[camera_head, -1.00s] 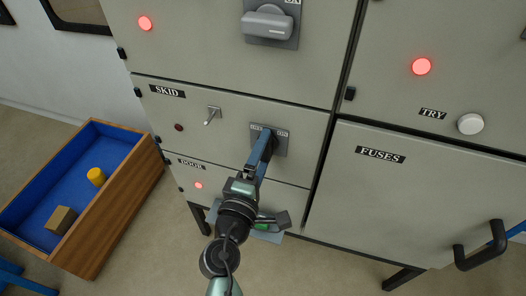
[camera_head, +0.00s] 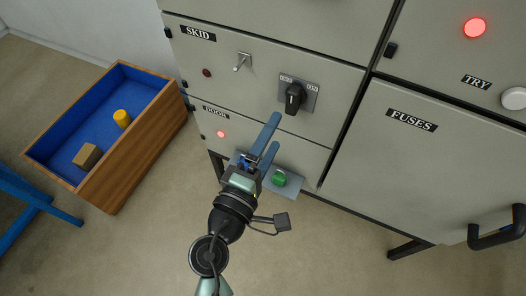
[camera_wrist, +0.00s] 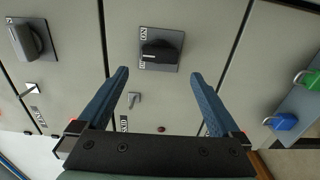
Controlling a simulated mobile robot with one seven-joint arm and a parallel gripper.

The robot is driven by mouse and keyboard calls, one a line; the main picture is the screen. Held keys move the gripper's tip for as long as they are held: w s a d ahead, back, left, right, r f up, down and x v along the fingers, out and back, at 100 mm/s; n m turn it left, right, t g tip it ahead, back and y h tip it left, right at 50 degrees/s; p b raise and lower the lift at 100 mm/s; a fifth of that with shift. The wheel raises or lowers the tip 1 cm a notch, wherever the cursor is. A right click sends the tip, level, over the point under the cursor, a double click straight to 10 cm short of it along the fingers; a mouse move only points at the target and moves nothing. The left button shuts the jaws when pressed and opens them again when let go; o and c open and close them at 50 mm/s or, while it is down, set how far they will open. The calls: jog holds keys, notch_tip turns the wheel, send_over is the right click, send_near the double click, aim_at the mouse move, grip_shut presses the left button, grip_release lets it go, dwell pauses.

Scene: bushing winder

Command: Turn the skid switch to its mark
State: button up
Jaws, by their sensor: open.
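The skid switch (camera_head: 293,99) is a black rotary knob on a grey plate with OFF at upper left and ON at upper right. It is on the panel labelled SKID (camera_head: 198,33). Its white line points roughly up, nearer OFF than ON. In the wrist view the knob (camera_wrist: 162,50) lies lengthwise across the picture, beyond the fingertips. My gripper (camera_head: 273,135) has blue fingers, open and empty, just below and in front of the switch, apart from it. In the wrist view its fingertips (camera_wrist: 160,76) are spread to either side below the knob.
A toggle lever (camera_head: 241,62) and an unlit dark red lamp (camera_head: 207,72) are left of the switch. The DOOR panel's lamp (camera_head: 221,134) is lit. A wooden box with blue lining (camera_head: 134,150) stands at left.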

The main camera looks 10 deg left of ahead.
jog(key=v, duration=0.4)
dwell(0.5)
